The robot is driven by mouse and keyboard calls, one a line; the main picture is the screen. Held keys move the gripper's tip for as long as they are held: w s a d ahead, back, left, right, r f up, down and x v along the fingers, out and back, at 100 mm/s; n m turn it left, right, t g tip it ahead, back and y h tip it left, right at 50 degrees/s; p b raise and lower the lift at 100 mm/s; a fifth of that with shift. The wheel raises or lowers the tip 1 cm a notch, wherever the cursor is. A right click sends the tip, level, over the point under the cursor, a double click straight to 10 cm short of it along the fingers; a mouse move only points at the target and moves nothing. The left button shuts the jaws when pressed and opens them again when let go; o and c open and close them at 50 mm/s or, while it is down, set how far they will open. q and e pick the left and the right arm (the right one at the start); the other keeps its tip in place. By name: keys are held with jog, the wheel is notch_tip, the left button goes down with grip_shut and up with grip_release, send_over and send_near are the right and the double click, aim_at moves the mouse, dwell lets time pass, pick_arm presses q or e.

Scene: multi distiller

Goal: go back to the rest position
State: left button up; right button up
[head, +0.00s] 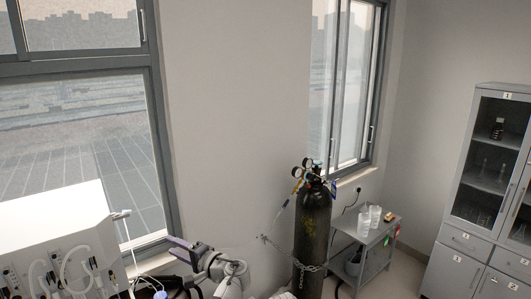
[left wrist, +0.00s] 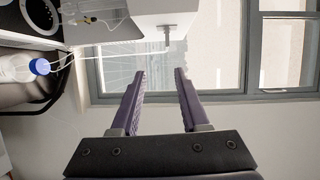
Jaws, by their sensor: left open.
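My left gripper (head: 178,248) shows at the bottom of the head view, to the right of the white machine, with its purple fingers pointing left. In the left wrist view my left gripper (left wrist: 160,72) has its two purple fingers spread apart, with nothing between them. My right gripper is not in the head view.
A white machine (head: 62,228) with tubes stands at left, below a window (head: 85,135). A black gas cylinder (head: 312,225) is chained near the wall. A grey cart (head: 375,247) and a cabinet (head: 470,235) stand at right. A blue-capped bottle (left wrist: 16,69) shows at left.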

pick_arm(q)
jog(key=s+d+f+n+g+h+b, duration=0.1)
jog(key=s+d+f+h+b, duration=0.2)
jog(key=f, duration=0.5)
jog(key=s+f+g+h+b, duration=0.15)
jog(key=f+b, duration=0.25)
jog(key=f, duration=0.5)
jog(key=s+d+f+n+g+h+b, duration=0.15)
jog(key=s+f+b, duration=0.25)
jog(key=f, duration=0.4)
jog(key=s+d+f+g+h+b, duration=0.2)
jog(key=s+d+f+h+b, duration=0.2)
jog(key=s+d+f, duration=0.2)
jog(key=s+d+f+g+h+b, duration=0.3)
jog(key=s+d+f+h+b, duration=0.1)
jog(key=d+f, duration=0.4)
notch_tip(320, 180, down, 3)
jog(key=shift+s+d+r+m+b, duration=0.1)
jog(key=shift+s+d+m+b, duration=0.4)
jog(key=shift+s, duration=0.65)
jog(key=shift+a, duration=0.2)
